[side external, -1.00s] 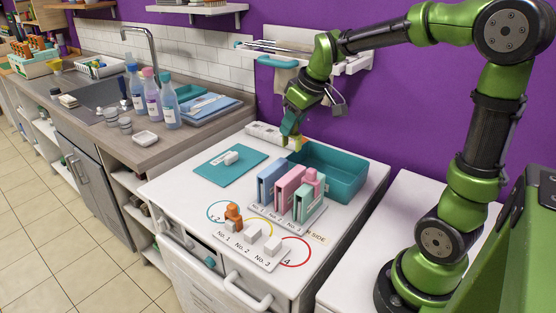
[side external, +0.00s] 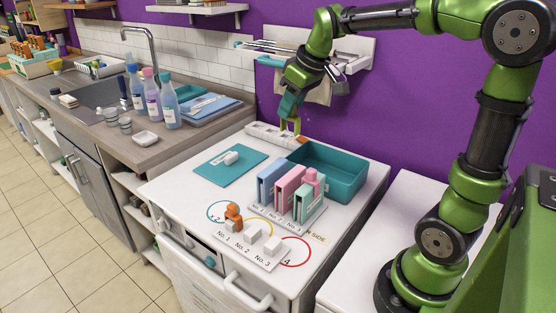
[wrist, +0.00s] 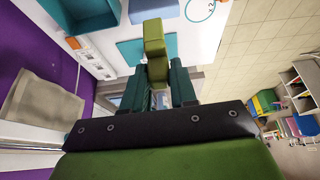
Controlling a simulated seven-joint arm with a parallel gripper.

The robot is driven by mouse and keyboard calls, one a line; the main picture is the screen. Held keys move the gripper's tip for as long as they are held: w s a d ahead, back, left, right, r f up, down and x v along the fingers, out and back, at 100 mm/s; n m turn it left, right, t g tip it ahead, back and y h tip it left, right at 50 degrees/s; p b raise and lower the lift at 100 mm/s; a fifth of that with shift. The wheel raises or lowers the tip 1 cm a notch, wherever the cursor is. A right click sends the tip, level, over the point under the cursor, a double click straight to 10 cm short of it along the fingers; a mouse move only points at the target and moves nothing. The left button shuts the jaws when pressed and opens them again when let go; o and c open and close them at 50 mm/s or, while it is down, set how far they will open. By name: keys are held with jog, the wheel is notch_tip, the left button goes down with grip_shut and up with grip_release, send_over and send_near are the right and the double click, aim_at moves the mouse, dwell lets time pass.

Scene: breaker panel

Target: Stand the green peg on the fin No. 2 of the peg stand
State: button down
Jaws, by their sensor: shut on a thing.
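My gripper (side external: 290,116) is shut on the green peg (side external: 291,126) and holds it in the air near the back wall, above the white strip and beside the teal bin. In the wrist view the peg (wrist: 154,45) sticks out from between the two dark teal fingers (wrist: 158,85). The white peg stand (side external: 250,250) lies at the front of the counter, labelled No. 1, No. 2 and No. 3. An orange peg (side external: 234,214) stands at No. 1. Fin No. 2 (side external: 253,234) and fin No. 3 (side external: 272,244) are bare white blocks.
A teal bin (side external: 340,181) stands at the back right. Blue, pink and green upright pieces (side external: 290,188) stand between it and the peg stand. A teal mat (side external: 215,174) with a white piece lies left. The white strip (side external: 272,135) lies along the wall.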

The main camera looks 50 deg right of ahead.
jog(key=a+f+n+g, duration=0.4)
jog(key=a+n, duration=0.3)
jog(key=n, duration=1.1)
jog(key=a+f+n+g, duration=0.5)
jog(key=a+n, duration=0.3)
jog(key=n, duration=0.9)
jog(key=shift+a+f+n+g, duration=0.2)
jog(key=shift+f+n+g, duration=0.15)
jog(key=shift+f, duration=0.55)
jog(key=shift+s+f, duration=0.1)
jog(key=shift+f, duration=3.4)
jog(key=shift+f, duration=2.2)
